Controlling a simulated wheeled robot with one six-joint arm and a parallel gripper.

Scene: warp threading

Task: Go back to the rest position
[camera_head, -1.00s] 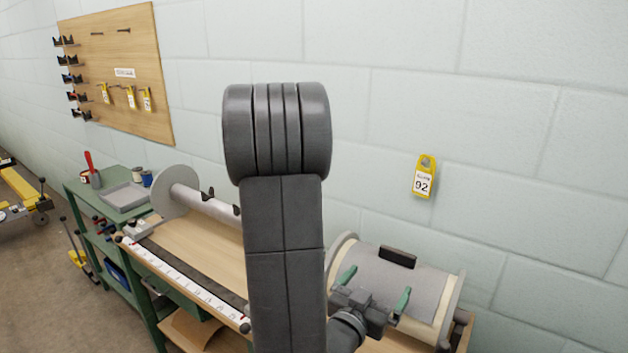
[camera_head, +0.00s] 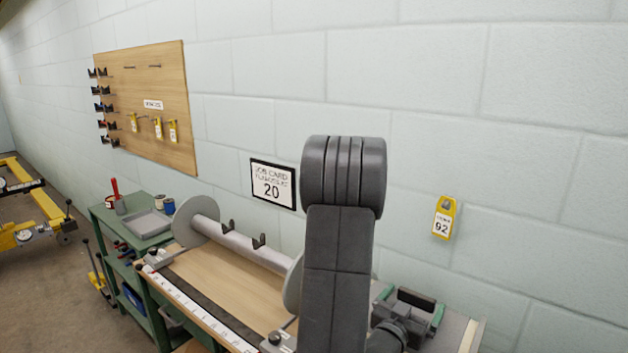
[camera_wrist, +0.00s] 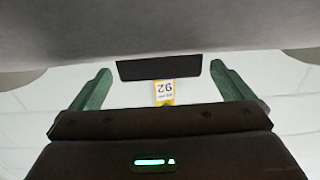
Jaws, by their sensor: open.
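My dark arm stands upright in the head view and hides part of the bench and drum.
A wooden bench (camera_head: 215,280) carries a roller (camera_head: 240,242) with two dark hooks and a ruler strip (camera_head: 205,312). A green cart (camera_head: 125,232) stands to the left. The wall holds a pegboard (camera_head: 150,85), a job card (camera_head: 272,185) reading 20 and a yellow tag (camera_head: 443,217) reading 92.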

